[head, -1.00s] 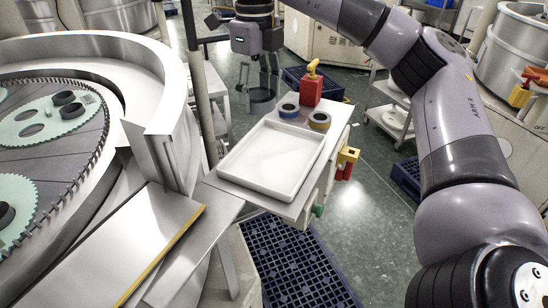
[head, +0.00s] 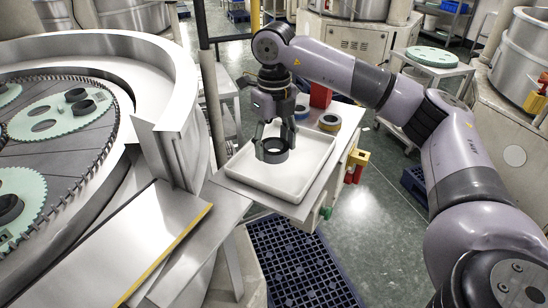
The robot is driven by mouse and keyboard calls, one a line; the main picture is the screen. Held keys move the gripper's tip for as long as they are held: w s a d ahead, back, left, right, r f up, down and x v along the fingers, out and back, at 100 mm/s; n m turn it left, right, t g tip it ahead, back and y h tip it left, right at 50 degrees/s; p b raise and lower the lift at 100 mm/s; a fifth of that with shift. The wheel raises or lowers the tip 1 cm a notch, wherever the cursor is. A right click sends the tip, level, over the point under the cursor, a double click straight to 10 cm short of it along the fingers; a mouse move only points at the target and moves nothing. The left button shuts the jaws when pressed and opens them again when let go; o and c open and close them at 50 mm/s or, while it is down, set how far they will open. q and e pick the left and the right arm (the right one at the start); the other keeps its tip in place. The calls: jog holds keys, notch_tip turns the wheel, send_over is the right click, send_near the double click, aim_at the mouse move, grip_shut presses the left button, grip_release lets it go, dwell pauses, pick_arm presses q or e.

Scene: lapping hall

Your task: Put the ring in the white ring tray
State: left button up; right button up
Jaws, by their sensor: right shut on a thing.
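The ring (head: 271,157) is dark grey and short, with its opening facing up. My right gripper (head: 275,147) points down over the tray with its fingers shut on the ring. The white ring tray (head: 290,184) is shallow and rectangular, with a low raised rim, and lies on a small metal stand. The ring is over the back part of the tray's floor; I cannot tell whether it touches the floor. The tray holds nothing else that I can see; its back edge is partly hidden by my gripper. My left gripper is not in view.
Two tape-like rolls, one blue-grey (head: 302,109) and one with a yellow and blue edge (head: 329,123), stand behind the tray by a red block (head: 320,96). The lapping machine (head: 160,80) with green carriers (head: 55,112) fills the left. A blue pallet (head: 295,262) lies below.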

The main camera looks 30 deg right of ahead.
aim_at(274, 171)
notch_tip(274, 171, down, 5)
jog(key=shift+r+p, duration=0.15)
jog(key=shift+p, duration=0.3)
jog(key=shift+f, duration=0.2)
jog(key=o, duration=1.3)
jog(key=shift+c, duration=0.2)
